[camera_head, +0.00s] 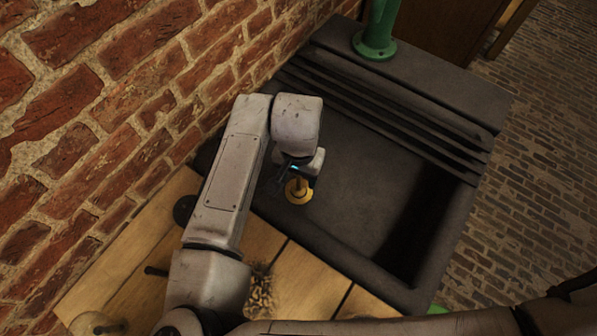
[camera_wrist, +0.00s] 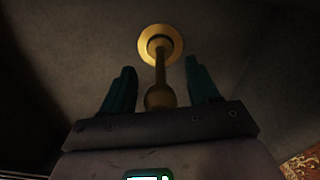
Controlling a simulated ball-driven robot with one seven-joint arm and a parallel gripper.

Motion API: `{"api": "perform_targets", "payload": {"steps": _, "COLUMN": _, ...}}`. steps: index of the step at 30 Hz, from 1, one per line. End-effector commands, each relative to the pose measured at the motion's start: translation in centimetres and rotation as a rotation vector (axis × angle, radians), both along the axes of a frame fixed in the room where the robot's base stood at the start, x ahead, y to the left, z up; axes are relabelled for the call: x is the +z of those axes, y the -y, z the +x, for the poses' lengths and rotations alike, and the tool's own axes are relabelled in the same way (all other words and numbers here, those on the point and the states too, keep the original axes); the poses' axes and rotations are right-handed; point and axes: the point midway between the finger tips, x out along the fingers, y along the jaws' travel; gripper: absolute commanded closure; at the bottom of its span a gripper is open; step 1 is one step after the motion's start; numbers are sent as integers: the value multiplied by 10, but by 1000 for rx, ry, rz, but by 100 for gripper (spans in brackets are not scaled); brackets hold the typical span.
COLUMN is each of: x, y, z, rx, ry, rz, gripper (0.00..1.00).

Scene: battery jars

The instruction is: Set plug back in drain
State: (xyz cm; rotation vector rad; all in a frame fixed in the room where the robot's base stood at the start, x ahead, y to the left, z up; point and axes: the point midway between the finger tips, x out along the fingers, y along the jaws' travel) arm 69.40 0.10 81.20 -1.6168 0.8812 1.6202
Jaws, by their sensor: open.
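A brass-yellow plug (camera_head: 299,191) stands upright on the floor of the dark stone sink (camera_head: 345,165), near its left side. In the wrist view its stem (camera_wrist: 160,72) ends in a round knob (camera_wrist: 160,98) towards my gripper, with a round yellow flange (camera_wrist: 151,46) at the far end. My gripper (camera_wrist: 157,75) is open, with one finger on each side of the stem and knob and visible gaps on both sides. I cannot tell whether the flange belongs to the plug or the drain. The drain opening is hidden. In the head view my arm partly covers the gripper.
A brick wall (camera_head: 110,80) runs close along the left. A ribbed ledge (camera_head: 390,95) and a green post (camera_head: 376,35) lie behind the basin. A wooden counter (camera_head: 300,280) with a pile of small brown bits (camera_head: 262,292) is in front. The basin's right side is clear.

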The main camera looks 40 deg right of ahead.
Motion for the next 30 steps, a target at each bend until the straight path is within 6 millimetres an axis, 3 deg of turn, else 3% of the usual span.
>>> {"api": "perform_targets", "payload": {"steps": 18, "x": 96, "y": 0, "z": 1, "rx": -1, "ry": 2, "rz": -1, "gripper": 40}}
{"api": "perform_targets", "payload": {"steps": 30, "x": 108, "y": 0, "z": 1, "rx": 0, "ry": 1, "rz": 0, "gripper": 40}}
